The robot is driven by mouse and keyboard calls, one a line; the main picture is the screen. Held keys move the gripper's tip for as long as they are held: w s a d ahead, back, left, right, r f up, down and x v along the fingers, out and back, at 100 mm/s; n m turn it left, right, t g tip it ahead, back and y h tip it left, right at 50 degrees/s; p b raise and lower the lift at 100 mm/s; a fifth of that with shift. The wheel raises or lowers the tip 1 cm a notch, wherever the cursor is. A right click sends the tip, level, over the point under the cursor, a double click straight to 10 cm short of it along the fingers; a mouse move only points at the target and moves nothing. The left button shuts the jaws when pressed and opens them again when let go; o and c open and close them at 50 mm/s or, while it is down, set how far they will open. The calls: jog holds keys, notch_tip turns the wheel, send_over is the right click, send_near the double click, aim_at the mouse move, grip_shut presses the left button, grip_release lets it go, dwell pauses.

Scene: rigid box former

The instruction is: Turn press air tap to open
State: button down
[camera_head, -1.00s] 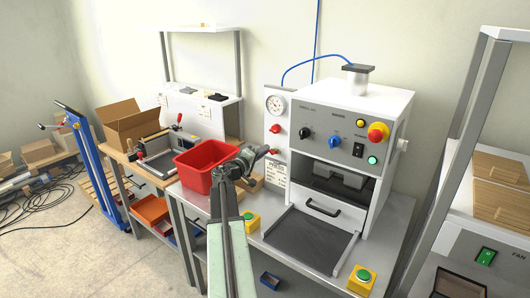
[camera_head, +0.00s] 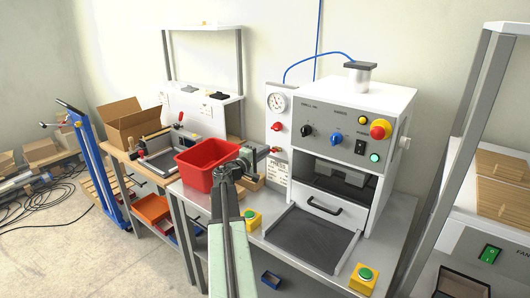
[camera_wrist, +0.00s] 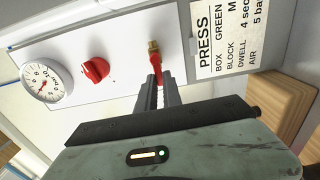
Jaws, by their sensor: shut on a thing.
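The press air tap has a brass body (camera_wrist: 154,47) and a red lever (camera_wrist: 160,74) on the white side panel beside the press. In the wrist view the lever hangs downward from the brass body, leaning slightly right. My gripper (camera_wrist: 160,92) is shut on the lever, with its grey fingers on either side of the lower part. In the head view my gripper (camera_head: 262,151) reaches the panel at the tap; the tap is mostly hidden there.
A red knob (camera_wrist: 96,70) and a pressure gauge (camera_wrist: 43,82) sit left of the tap in the wrist view. A printed PRESS label (camera_wrist: 222,50) is to its right. In the head view a red bin (camera_head: 196,164) stands close left of my gripper, and the press (camera_head: 350,125) stands right.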

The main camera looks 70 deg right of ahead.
jog(key=shift+a, duration=0.1)
jog(key=c, duration=1.5)
grip_release()
jog(key=v, duration=0.7)
jog(key=shift+w+a, duration=0.15)
jog(key=shift+a, duration=0.2)
